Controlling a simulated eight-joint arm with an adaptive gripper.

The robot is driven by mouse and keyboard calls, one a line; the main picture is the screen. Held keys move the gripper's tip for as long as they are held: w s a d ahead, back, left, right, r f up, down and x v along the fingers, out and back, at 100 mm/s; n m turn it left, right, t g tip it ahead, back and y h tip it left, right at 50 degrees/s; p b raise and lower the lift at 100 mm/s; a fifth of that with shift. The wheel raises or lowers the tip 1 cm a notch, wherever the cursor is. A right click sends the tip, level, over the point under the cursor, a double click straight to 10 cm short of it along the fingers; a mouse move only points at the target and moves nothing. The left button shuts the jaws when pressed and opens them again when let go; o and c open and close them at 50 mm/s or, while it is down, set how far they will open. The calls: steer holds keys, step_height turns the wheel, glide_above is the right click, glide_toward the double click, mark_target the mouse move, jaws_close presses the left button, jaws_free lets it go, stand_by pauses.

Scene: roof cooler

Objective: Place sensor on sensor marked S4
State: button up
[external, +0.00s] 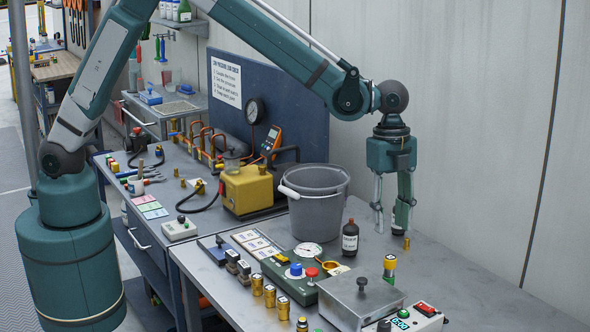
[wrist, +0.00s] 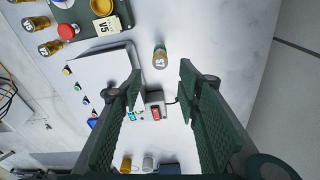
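My gripper (external: 390,230) is open and empty, pointing down above the right part of the workbench. In the wrist view its two fingers (wrist: 160,78) are wide apart. A green and gold cylinder with a label (external: 390,270) stands upright on the bench below my gripper. In the wrist view a labelled cylinder (wrist: 160,57) shows between and beyond the fingertips, apart from both; its mark is too small to read surely. Several labelled brass cylinders (external: 269,296) stand in a row at the bench front; some show at upper left in the wrist view (wrist: 28,25). I cannot tell which is S4.
A grey bucket (external: 318,210) and a dark bottle (external: 350,240) stand left of my gripper. A grey box with a black knob (external: 360,300) and a green panel (external: 300,275) lie in front. A meter with a red switch (external: 425,309) is front right.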

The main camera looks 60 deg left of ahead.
steer(key=shift+a+r, duration=0.1)
steer(key=shift+r, duration=0.55)
steer(key=shift+a, duration=0.1)
stand_by(0.3)
steer(key=s+a+r+n+t, duration=0.1)
steer(key=a+r+n, duration=0.2)
steer(key=a+r, duration=0.5)
steer(key=s+a+r+n+t, duration=0.1)
steer(key=s+a+r+n, duration=0.15)
steer(key=a, duration=0.95)
steer(key=s+a+r+n+t, duration=0.1)
steer(key=a+r+n, duration=0.2)
steer(key=a+r, duration=0.55)
steer(key=s+a+f+n+t, duration=0.1)
steer(key=s+a+n+t, duration=0.1)
steer(key=s+a+n, duration=0.4)
steer(key=s+a+f+n+t+y, duration=0.1)
steer(key=s+a+n, duration=0.4)
steer(key=s+a, duration=1)
steer(key=shift+a+f+n+t, duration=0.3)
steer(key=shift+a+t, duration=0.4)
steer(key=shift+a, duration=2.95)
